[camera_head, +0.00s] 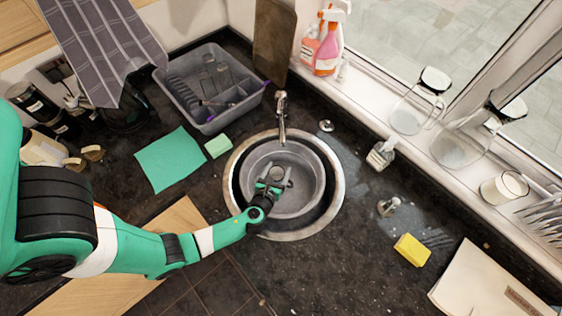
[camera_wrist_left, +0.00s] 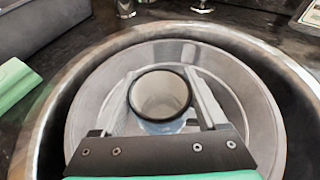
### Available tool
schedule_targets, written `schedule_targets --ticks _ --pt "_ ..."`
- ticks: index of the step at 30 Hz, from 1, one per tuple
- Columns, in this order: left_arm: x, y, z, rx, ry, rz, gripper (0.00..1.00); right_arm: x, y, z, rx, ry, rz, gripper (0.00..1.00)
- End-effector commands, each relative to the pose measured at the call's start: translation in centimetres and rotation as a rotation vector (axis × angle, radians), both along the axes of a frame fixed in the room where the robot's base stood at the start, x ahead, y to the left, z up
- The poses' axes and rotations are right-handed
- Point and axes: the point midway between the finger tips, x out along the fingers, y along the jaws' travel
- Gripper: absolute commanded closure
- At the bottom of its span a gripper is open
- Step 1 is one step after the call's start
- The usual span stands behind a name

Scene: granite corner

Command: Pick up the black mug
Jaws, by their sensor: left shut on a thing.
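A mug with a dark rim and a pale inside stands between my left fingers in the left wrist view (camera_wrist_left: 160,100). Its lower outside looks pale bluish, and little black shows apart from the rim. In the head view the mug (camera_head: 279,173) is small and partly covered by the gripper. My left gripper (camera_head: 271,185) reaches down into the round grey basin (camera_head: 305,200) in the sink. Its fingers, one on each side of the mug, are shut on it. The mug is over the basin; I cannot tell whether it touches the bottom. My right gripper is not in view.
The sink's metal rim (camera_head: 335,190) surrounds the basin, with a tap (camera_head: 281,115) behind. A grey dish rack (camera_head: 215,90), green cloth (camera_head: 171,160) and green sponge (camera_head: 218,146) lie left. A yellow sponge (camera_head: 411,250) lies right. Glass jugs (camera_head: 412,112) stand on the sill.

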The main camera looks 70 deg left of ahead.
Motion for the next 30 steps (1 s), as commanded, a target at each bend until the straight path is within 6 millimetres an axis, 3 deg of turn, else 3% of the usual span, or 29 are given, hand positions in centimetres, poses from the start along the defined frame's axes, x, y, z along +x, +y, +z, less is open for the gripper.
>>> schedule_targets --ticks 12,30 --pt "-2.1 -3.0 1.7 0.000 -0.001 -0.002 1.00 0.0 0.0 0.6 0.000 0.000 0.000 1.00" --pt "-2.6 -3.6 2.0 0.000 -0.001 0.000 1.00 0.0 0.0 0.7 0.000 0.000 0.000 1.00"
